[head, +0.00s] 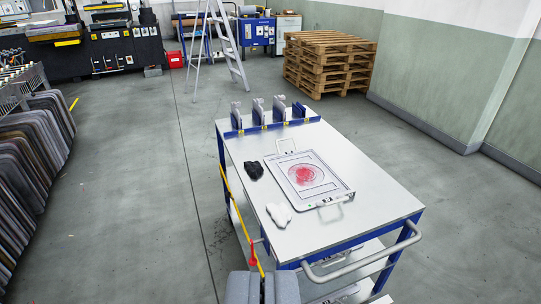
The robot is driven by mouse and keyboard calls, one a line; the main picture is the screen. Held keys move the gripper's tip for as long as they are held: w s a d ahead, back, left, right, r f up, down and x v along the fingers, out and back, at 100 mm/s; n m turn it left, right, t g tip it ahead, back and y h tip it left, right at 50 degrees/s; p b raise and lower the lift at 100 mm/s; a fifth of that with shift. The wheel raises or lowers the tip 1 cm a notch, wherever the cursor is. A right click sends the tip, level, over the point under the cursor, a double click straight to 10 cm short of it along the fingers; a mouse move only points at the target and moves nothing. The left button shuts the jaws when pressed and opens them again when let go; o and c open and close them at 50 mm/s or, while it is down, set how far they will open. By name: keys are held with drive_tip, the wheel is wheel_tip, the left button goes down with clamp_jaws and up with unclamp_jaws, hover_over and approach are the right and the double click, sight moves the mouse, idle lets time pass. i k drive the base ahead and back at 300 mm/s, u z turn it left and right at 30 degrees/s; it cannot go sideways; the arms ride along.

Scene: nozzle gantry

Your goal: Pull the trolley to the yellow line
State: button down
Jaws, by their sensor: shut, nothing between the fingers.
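The trolley (345,225) stands in the middle of the head view, with a pale flat top, a blue frame and a lower shelf. Its grey tubular handle (370,249) runs along the near end. My gripper (263,288) shows at the bottom edge as two grey fingers, shut and empty. In the picture it is left of the handle, by the trolley's near left corner; I cannot tell the gap in depth. A yellow strip (236,207) runs along the trolley's left side; whether it is on the floor I cannot tell.
On the trolley lie a framed screen with a red print (305,175), a black cloth (253,170), a white cloth (279,214) and a rack of squeegees (270,125). Racked panels (30,145) stand left. Pallets (328,62) and a stepladder (222,45) stand behind.

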sight(380, 205)
drive_tip(key=k, duration=1.2)
drive_tip(key=z, duration=0.55)
drive_tip(key=i, duration=1.6)
drive_tip(key=u, duration=0.05)
